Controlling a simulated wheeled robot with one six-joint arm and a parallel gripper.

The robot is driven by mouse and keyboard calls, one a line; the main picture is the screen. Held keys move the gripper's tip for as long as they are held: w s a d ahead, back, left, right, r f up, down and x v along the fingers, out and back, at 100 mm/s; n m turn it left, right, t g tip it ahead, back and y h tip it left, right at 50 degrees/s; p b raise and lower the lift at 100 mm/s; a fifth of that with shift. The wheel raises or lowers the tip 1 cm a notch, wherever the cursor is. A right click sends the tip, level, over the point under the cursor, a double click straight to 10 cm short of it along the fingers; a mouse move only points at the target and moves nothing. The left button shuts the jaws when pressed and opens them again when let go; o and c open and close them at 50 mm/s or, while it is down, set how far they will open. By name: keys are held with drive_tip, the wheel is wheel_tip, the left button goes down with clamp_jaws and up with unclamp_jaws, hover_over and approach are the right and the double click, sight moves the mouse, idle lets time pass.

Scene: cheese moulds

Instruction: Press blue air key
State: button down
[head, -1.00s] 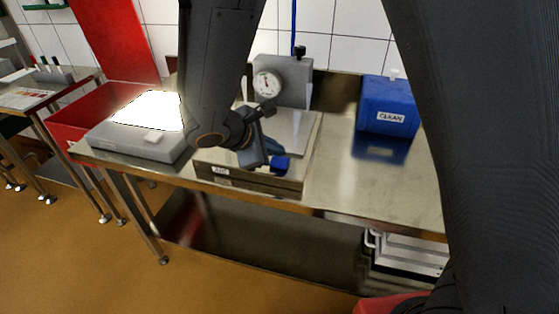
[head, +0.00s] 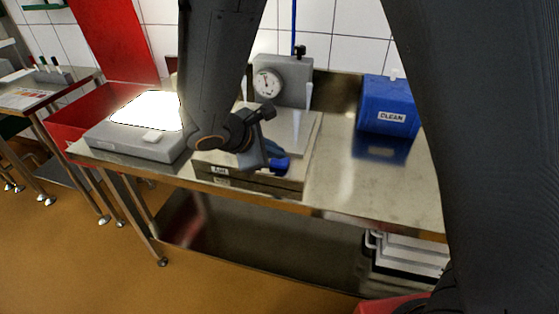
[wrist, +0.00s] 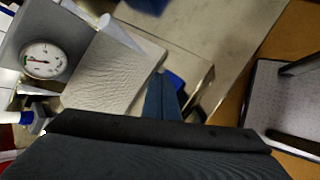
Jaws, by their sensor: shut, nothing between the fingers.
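The blue air key (head: 281,166) sits at the front right of a low steel box with a small label, on the steel table. My gripper (head: 275,153) is shut and empty, its tips right at the key and partly covering it. In the wrist view the blue-grey fingers (wrist: 162,97) lie together, and a strip of the blue key (wrist: 176,80) shows just beyond them. Whether the tips touch the key or it is pushed in cannot be told.
A grey block with a round dial gauge (head: 267,84) stands behind the box top. A blue CLEAN box (head: 388,108) is at the right, and a grey light panel (head: 139,143) at the left. The table (head: 350,185) is bare between steel box and CLEAN box.

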sight(276, 163)
drive_tip(key=shift+f, duration=0.3)
idle(0.5)
drive_tip(key=shift+r+p, duration=0.3)
drive_tip(key=shift+r, duration=0.5)
wheel_tip(276, 163, up, 6)
drive_tip(key=p, duration=0.4)
idle(0.4)
